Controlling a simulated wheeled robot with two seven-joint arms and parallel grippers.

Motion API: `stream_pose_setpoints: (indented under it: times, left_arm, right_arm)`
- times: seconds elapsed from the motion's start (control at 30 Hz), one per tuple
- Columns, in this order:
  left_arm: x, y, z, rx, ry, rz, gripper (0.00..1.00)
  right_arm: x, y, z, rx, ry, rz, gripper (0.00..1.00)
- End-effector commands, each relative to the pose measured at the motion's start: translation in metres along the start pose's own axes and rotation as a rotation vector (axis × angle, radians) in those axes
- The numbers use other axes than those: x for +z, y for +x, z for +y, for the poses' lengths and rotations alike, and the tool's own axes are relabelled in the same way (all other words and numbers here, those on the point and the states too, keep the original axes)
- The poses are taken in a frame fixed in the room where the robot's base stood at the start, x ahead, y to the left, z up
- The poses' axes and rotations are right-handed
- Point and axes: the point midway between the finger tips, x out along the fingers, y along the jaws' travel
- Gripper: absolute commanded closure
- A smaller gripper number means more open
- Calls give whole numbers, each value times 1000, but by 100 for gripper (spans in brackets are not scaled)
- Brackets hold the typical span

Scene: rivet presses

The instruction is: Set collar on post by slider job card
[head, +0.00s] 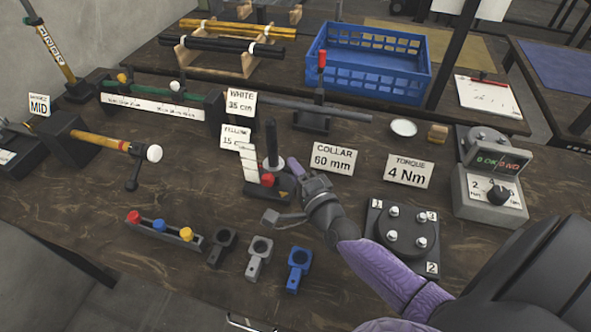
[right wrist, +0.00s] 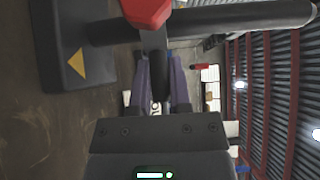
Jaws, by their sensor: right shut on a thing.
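The dark upright post (head: 271,143) stands on a black base (head: 258,193) with a yellow triangle, beside a white scale strip (head: 250,166). The post lies sideways in the right wrist view (right wrist: 250,18). A red part (head: 267,180), seemingly of the collar, sits low at the post, near the base; it is also in the right wrist view (right wrist: 147,10). My right gripper (right wrist: 159,78) is shut on a black handle (right wrist: 157,66) below the red part. In the head view my right gripper (head: 292,180) is just right of the post. My left gripper is not in view.
Cards read COLLAR 60 mm (head: 333,158), TORQUE 4 Nm (head: 409,171), WHITE 35 cm (head: 241,103) and YELLOW 15 cm (head: 236,136). The slider rail (head: 160,108) stands behind left. A torque box (head: 490,195) and bolt plate (head: 402,232) lie right. Loose black, grey and blue brackets (head: 299,268) lie in front.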

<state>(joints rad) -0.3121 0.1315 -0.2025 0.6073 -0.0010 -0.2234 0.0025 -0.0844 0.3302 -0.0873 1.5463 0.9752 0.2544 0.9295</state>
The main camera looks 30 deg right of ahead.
Motion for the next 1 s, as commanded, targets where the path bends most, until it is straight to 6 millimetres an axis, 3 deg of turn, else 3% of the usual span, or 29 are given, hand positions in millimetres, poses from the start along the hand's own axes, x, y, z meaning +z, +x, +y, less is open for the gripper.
stream_pose_setpoints:
  times: [0.03, 0.07, 0.33, 0.37, 0.5, 0.83, 1.0]
  left_arm:
    - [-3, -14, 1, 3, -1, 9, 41]
    - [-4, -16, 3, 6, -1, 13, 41]
    - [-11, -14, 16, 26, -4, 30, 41]
    - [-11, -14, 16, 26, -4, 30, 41]
    - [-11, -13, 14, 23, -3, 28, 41]
    - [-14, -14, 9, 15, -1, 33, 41]
    - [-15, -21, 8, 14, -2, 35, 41]
  right_arm:
    - [0, 0, -16, -4, -1, 0, 100]
    - [0, 0, -18, -4, -1, 0, 100]
    - [0, 0, -14, -1, -1, 0, 100]
    - [0, 0, -14, -1, -1, 0, 72]
    - [0, 0, -14, -1, 0, 0, 43]
    - [0, -4, -14, -1, -1, 0, 41]
    - [0, -36, -15, 3, -1, -1, 41]
